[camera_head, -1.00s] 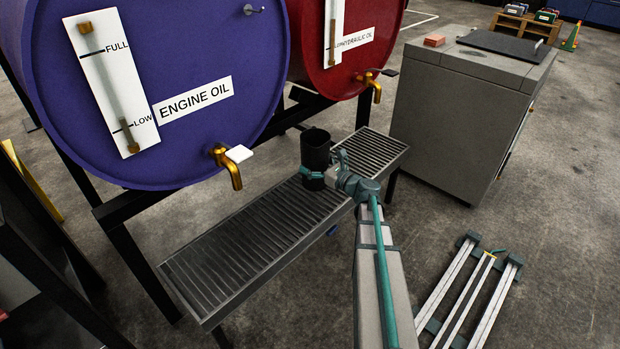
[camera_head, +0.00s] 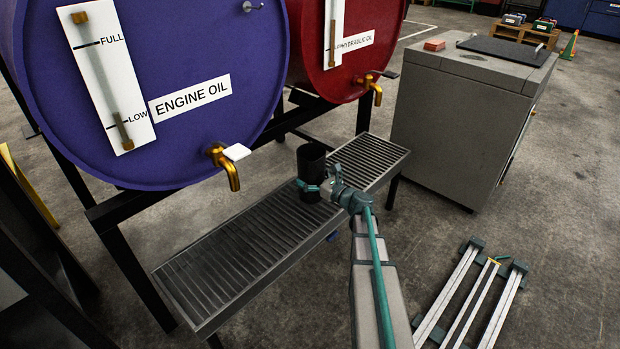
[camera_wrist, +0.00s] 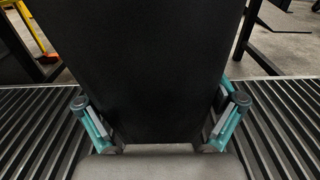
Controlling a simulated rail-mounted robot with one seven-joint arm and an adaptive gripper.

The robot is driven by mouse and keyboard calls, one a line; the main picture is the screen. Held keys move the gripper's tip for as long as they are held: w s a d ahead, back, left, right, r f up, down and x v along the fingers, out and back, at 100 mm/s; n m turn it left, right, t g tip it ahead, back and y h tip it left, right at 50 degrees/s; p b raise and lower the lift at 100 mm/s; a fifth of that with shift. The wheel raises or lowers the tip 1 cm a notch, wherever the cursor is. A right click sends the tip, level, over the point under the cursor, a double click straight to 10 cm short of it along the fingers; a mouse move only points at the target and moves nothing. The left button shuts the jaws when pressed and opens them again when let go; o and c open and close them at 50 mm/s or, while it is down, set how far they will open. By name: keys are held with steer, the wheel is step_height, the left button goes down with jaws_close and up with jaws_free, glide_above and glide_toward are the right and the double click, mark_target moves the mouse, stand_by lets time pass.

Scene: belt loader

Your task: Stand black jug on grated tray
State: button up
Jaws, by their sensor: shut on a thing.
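The black jug (camera_head: 311,163) is upright over the middle of the grated tray (camera_head: 235,255), between the two drum taps. My gripper (camera_head: 311,188) is shut on the lower part of the jug, with a teal finger on each side. In the wrist view the jug (camera_wrist: 140,70) fills the middle, between the fingers of my gripper (camera_wrist: 160,125). Tray slats (camera_wrist: 35,130) show on both sides of it. The jug's base is low at the grate; I cannot tell whether it touches.
A blue engine oil drum (camera_head: 190,140) with a brass tap (camera_head: 226,168) stands behind left. A red hydraulic oil drum (camera_head: 345,85) with a brass tap (camera_head: 373,90) is behind right. A grey cabinet (camera_head: 455,130) stands right. A slatted frame (camera_head: 470,300) lies on the floor.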

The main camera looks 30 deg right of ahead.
steer(key=shift+f, duration=0.15)
steer(key=o, duration=1.1)
steer(key=shift+o, duration=0.2)
steer(key=shift+r, duration=0.25)
steer(key=p+v, duration=0.3)
steer(key=v, duration=0.9)
steer(key=shift+f, duration=0.15)
